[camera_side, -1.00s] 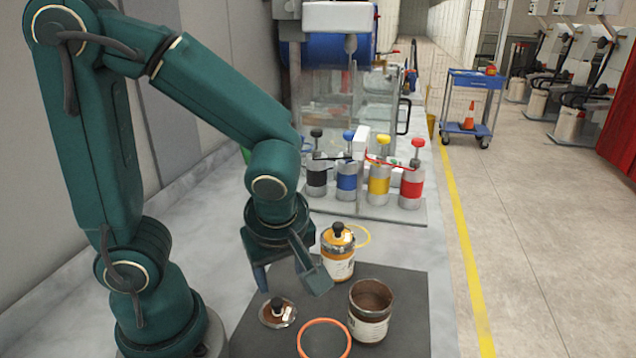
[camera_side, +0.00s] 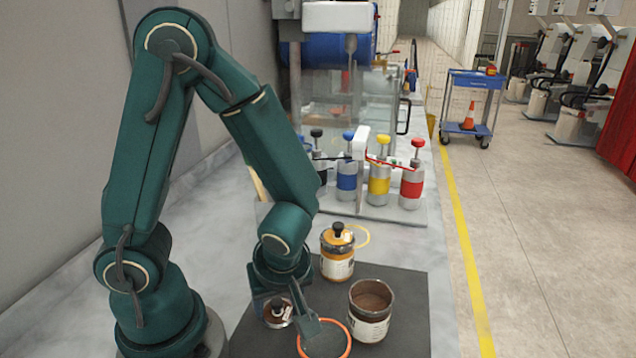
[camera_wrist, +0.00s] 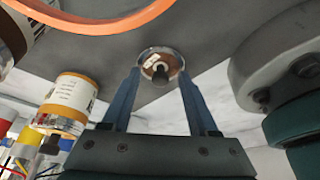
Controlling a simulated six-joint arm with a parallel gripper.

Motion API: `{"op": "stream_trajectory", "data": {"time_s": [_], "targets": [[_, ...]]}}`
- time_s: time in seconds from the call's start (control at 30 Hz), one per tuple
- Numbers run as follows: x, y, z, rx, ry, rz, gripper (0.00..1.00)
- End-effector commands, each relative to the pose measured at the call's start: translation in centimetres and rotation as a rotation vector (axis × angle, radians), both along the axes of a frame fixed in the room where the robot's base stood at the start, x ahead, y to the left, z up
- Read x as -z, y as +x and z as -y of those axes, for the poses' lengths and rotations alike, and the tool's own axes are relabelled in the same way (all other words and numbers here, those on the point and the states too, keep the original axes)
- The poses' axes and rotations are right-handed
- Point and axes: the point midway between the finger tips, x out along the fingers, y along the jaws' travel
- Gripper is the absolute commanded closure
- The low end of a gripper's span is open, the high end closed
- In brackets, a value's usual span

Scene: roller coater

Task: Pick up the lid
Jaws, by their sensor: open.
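The lid (camera_side: 277,313) is a round metal disc with a brown smear and a dark knob. It lies on the dark mat (camera_side: 400,285), partly hidden by my gripper in the side view. In the wrist view the lid (camera_wrist: 160,65) shows just beyond and between the fingertips. My gripper (camera_side: 290,318) is open, pointing down, with its fingers either side of the lid. The fingers (camera_wrist: 160,75) hold nothing. Whether they touch the lid cannot be told.
An open brown jar (camera_side: 370,322) stands right of the gripper. A jar with an orange lid (camera_side: 337,260) stands behind. An orange ring (camera_side: 343,345) lies on the mat close to the right finger. Several coloured canisters (camera_side: 380,180) stand farther back.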

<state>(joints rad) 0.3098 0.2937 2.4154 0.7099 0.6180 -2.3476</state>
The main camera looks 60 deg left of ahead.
Motion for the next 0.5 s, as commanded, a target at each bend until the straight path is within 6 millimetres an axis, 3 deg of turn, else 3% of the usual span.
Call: {"op": "stream_trajectory", "data": {"time_s": [0.1, 0.13, 0.27, 0.5], "targets": [[-0.01, 0.00, 0.00, 0.000, 0.000, 0.000, 0.40], [-0.01, 0.00, 0.00, 0.000, 0.000, 0.000, 0.48], [-0.02, 0.00, 0.01, 0.000, 0.000, 0.000, 0.97], [-0.03, 0.00, 0.01, 0.000, 0.000, 0.000, 1.00]]}}
